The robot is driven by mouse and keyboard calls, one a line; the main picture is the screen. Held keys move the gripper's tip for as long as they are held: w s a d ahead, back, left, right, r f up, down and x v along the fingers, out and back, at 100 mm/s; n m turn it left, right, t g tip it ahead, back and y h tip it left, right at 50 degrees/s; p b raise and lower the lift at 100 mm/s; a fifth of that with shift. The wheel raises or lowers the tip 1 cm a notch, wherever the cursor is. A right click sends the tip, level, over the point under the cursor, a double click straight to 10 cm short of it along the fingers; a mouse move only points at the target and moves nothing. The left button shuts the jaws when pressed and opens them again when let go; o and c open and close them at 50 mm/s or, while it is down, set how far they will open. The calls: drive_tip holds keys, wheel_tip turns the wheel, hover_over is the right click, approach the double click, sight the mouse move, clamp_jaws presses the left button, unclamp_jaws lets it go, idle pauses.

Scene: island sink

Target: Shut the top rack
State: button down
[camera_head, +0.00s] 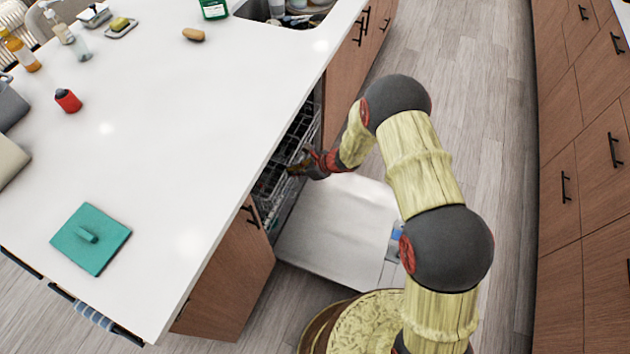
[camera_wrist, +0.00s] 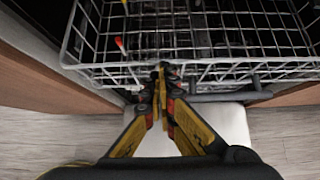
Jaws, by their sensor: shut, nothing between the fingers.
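The top rack (camera_wrist: 200,45) is a grey wire basket that fills the upper part of the wrist view. In the head view the rack (camera_head: 274,178) shows at the dishwasher opening under the counter edge, mostly inside and partly hidden by the counter. My gripper (camera_head: 295,169) is at the front of the rack. In the wrist view my gripper (camera_wrist: 162,70) has its fingertips together at the rack's front wires, empty; I cannot tell whether they touch. The open dishwasher door (camera_head: 335,230) lies flat below the rack.
Wooden cabinets (camera_head: 585,160) stand at the right. Wooden floor (camera_head: 475,110) lies clear between them.

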drive_tip(key=w+a, duration=0.1)
drive_tip(key=a, duration=0.2)
drive_tip(key=w+a, duration=0.1)
drive_tip(key=a, duration=0.2)
drive_tip(key=w+a+b, duration=0.1)
drive_tip(key=a, duration=0.2)
drive_tip(key=shift+w+f, duration=0.15)
drive_tip(key=shift+w, duration=0.1)
drive_tip(key=shift+w+a, duration=0.3)
drive_tip(key=shift+a, duration=0.15)
